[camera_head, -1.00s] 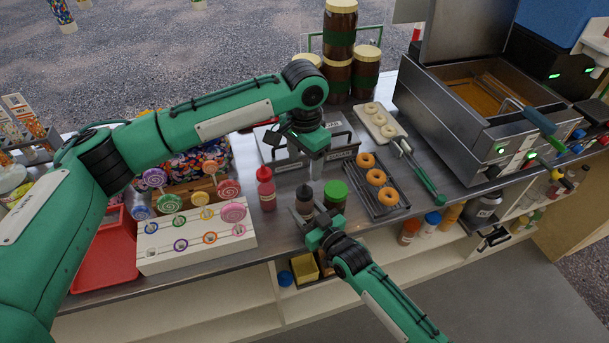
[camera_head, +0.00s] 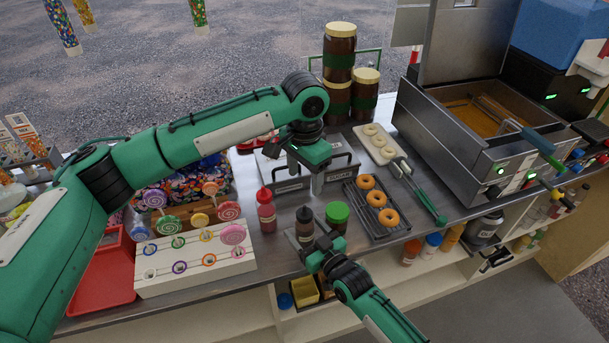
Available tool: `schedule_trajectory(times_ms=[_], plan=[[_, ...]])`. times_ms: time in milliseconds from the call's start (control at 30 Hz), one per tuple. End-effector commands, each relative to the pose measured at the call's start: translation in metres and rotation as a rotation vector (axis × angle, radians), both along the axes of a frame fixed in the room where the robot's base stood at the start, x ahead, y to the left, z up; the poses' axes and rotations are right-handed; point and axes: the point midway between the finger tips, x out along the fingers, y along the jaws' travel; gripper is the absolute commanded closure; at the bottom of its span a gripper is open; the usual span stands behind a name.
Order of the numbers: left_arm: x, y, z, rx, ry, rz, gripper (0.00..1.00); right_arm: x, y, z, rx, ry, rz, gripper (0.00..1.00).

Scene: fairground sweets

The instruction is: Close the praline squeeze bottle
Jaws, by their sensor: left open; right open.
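A small dark brown squeeze bottle (camera_head: 304,227), which I take to be the praline one, stands upright near the counter's front edge. Its top is dark; I cannot tell how its cap sits, and its label is unreadable. My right gripper (camera_head: 313,244) is open at the bottle's lower front; it hides the base, and I cannot tell whether it touches. My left gripper (camera_head: 305,182) is open and empty, fingers pointing down, above and a little behind the bottle, apart from it.
A red squeeze bottle (camera_head: 266,211) stands just left and a green-lidded jar (camera_head: 337,216) close on the right. A doughnut rack (camera_head: 362,222) lies further right, a white lollipop stand (camera_head: 190,277) to the left. A lidded metal container (camera_head: 343,170) is behind.

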Motion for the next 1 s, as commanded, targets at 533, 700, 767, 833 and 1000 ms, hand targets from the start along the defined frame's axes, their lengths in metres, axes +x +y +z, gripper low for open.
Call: schedule_trajectory(times_ms=[533,700,767,833,1000], plan=[[0.000,0.000,-0.024,0.000,0.000,0.000,0.38,-0.079,-0.056,-0.004,-0.002,0.003,0.000,0.28],[0.000,0.000,-0.028,0.000,0.000,0.000,0.38,-0.100,-0.070,-0.003,-0.002,0.002,0.000,0.28],[0.000,0.000,-0.029,0.000,0.000,0.000,0.38,-0.104,-0.074,-0.002,-0.001,0.001,0.000,0.28],[0.000,0.000,-0.030,0.000,0.000,0.000,0.38,-0.108,-0.077,-0.002,-0.001,0.002,0.000,0.28],[0.000,0.000,-0.030,0.000,0.000,0.000,0.38,-0.112,-0.079,0.000,0.000,0.000,0.000,0.28]])
